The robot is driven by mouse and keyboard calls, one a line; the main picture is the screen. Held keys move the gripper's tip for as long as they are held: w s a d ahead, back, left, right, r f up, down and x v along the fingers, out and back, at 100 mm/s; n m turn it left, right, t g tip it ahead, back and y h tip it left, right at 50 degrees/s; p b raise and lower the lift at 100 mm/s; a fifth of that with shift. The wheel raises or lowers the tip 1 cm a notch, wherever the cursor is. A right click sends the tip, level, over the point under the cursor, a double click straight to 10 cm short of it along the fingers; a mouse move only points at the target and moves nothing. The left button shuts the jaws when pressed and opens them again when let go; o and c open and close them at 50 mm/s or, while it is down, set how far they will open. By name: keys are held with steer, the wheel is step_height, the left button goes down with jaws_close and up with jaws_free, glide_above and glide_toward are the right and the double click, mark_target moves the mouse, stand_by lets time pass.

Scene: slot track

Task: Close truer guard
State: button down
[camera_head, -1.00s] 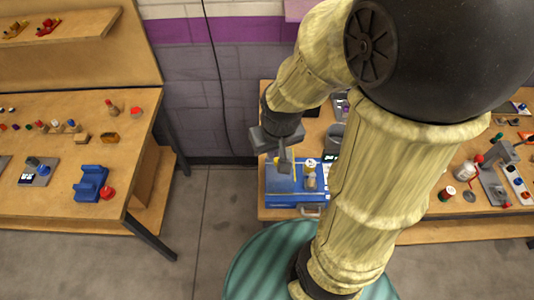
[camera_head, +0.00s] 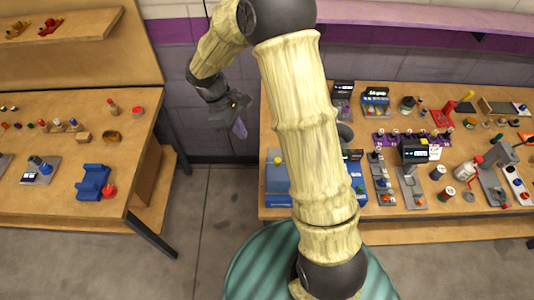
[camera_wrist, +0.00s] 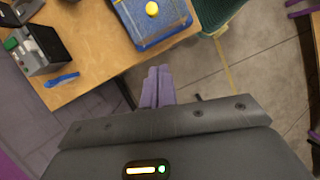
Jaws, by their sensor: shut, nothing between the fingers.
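A blue unit (camera_head: 278,190) with a yellow knob (camera_head: 278,160) sits at the left front corner of the right bench; it seems to be the truer, but I cannot tell its guard apart clearly. My arm hides its right part in the head view. In the wrist view the blue unit (camera_wrist: 160,30) and its yellow knob (camera_wrist: 152,8) show at the top, cut off by the frame edge. My gripper (camera_head: 240,129) is shut and empty, in the air left of the bench, apart from the unit. Its purple fingers (camera_wrist: 157,87) show together in the wrist view.
The right bench (camera_head: 440,225) holds several tools and small devices, including a dark boxed device (camera_head: 414,151) and a purple rack (camera_head: 385,139). The left bench (camera_head: 60,205) carries a blue holder (camera_head: 92,183). Open floor (camera_head: 205,235) lies between the benches.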

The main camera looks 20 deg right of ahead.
mark_target(272, 162)
steer(key=shift+f, duration=0.1)
steer(key=s+d+f+p, duration=0.1)
steer(key=d+f, duration=0.1)
steer(key=f, duration=0.1)
steer(key=s+d+f+p, duration=0.1)
steer(key=d+f+p, duration=0.1)
steer(key=f, duration=0.1)
steer(key=s+d+f+p, duration=0.1)
steer(key=s+d+f, duration=0.1)
steer(key=shift+d+f+p, duration=0.1)
steer(key=shift+f+p, duration=0.2)
steer(key=shift+f, duration=0.1)
steer(key=shift+s+d, duration=0.1)
steer(key=shift+d, duration=0.05)
steer(key=shift+f, duration=0.15)
